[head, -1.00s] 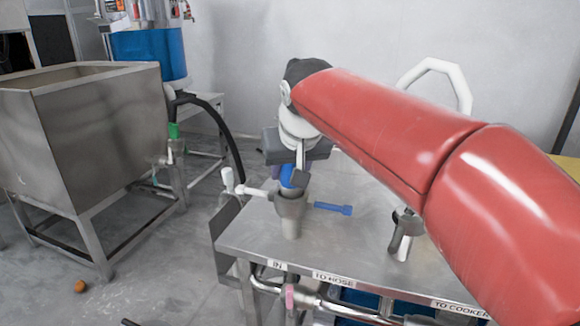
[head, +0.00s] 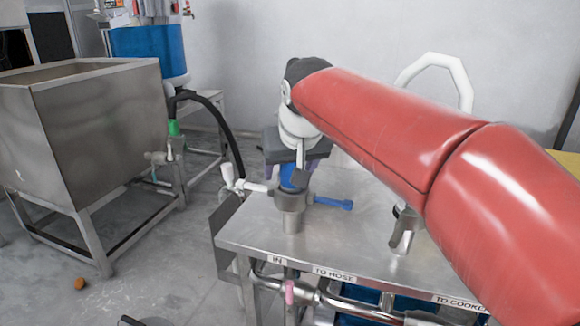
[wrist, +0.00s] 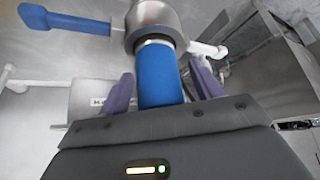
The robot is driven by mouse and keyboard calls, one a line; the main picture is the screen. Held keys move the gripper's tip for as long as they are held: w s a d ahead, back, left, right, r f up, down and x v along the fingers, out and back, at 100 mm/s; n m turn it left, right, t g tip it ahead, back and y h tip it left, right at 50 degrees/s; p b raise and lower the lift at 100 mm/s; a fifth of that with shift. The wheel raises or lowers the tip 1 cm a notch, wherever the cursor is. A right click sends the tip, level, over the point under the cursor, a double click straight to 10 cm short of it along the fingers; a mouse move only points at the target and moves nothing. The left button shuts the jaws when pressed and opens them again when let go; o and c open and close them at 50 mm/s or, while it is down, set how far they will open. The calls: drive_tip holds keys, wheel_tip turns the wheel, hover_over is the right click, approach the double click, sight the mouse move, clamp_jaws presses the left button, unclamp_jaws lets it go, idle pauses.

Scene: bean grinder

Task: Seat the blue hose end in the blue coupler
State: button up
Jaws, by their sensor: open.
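A blue cylindrical hose end (wrist: 160,75) stands between my fingers in the wrist view; it also shows in the head view (head: 291,178). Its far end meets the round grey collar of the coupler (wrist: 152,14), and I cannot tell how deep it sits. In the head view the coupler (head: 290,212) stands upright on the steel table, with a blue lever to its right. My gripper (wrist: 163,82) is open, with one purple finger on each side of the hose end and visible gaps. In the head view my gripper (head: 293,165) is above the coupler.
The blue lever (head: 333,203) and a white-handled side valve (head: 245,186) stick out beside the coupler. Another metal fitting (head: 403,232) stands on the steel table (head: 340,240) to the right, below my arm. A steel tank (head: 95,135) stands at left.

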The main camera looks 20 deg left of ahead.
drive_tip(key=p+v, duration=0.1)
drive_tip(key=v, duration=0.6)
drive_tip(key=shift+r, duration=0.3)
drive_tip(key=shift+s+d, duration=0.1)
drive_tip(key=shift+s, duration=0.05)
